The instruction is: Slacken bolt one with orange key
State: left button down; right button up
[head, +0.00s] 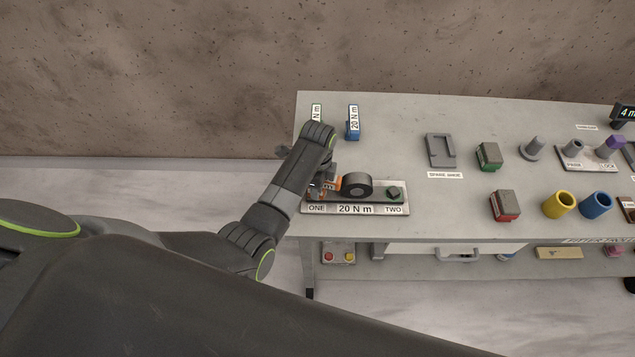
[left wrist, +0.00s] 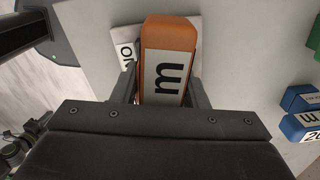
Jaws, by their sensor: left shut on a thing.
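My left gripper (head: 328,186) is at the ONE end of the bolt plate (head: 357,209) on the bench. It is shut on the orange key, a sliver of which (head: 337,184) shows beside the gripper. In the left wrist view the orange key (left wrist: 170,32) stands between the fingers, with an "m" on its white label. Bolt one is hidden by the gripper and arm, so I cannot tell whether the key touches it. My right gripper is not in view.
A blue key (head: 352,130) labelled 20 N m stands behind the plate. To the right are a grey frame (head: 440,151), green block (head: 488,156), red block (head: 504,205), and yellow (head: 559,204) and blue (head: 595,205) cups. The bench's back middle is clear.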

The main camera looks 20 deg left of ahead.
pick_arm(q)
jog(key=n, duration=0.2)
jog(key=shift+n, duration=0.4)
jog(key=shift+r, duration=1.8)
jog(key=shift+r, duration=0.15)
jog(key=shift+r, duration=2.4)
